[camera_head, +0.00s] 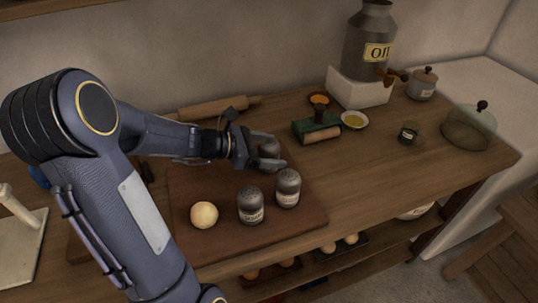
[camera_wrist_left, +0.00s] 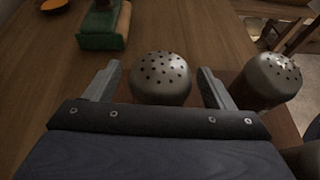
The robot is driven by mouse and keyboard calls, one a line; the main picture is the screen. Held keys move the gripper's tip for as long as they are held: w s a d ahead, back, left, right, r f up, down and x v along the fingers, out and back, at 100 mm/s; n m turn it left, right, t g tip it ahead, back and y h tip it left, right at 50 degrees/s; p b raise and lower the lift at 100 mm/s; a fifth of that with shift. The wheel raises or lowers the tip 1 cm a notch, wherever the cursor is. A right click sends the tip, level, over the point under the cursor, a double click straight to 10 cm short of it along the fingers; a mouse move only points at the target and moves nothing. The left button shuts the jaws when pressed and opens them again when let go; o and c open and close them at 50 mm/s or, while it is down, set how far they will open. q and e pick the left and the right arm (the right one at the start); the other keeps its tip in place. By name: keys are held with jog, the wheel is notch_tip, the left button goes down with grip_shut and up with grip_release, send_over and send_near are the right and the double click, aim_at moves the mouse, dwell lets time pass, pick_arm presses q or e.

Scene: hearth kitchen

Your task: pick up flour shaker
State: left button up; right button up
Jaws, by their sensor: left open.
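Three grey shakers with pierced domed tops stand on the brown board. The far shaker (camera_head: 269,148) is at my left gripper (camera_head: 266,151), its label hidden; I cannot tell whether it holds flour. In the left wrist view, this shaker's top (camera_wrist_left: 160,77) sits between the two open fingers of the left gripper (camera_wrist_left: 160,80), with a gap visible on each side. The front shaker (camera_head: 251,206) and the right shaker (camera_head: 288,188) have pale labels too small to read surely. Another shaker (camera_wrist_left: 270,79) shows at the right of the wrist view, outside the fingers. My right gripper is not in view.
A dough ball (camera_head: 204,215) sits on the board (camera_head: 309,212). A rolling pin (camera_head: 213,108) lies behind. A green block-like item (camera_head: 306,130), small bowls (camera_head: 354,120), and an oil can (camera_head: 369,47) on a white block stand to the right. The counter's right front is clear.

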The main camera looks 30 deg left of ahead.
pick_arm(q)
jog(key=c, duration=1.1)
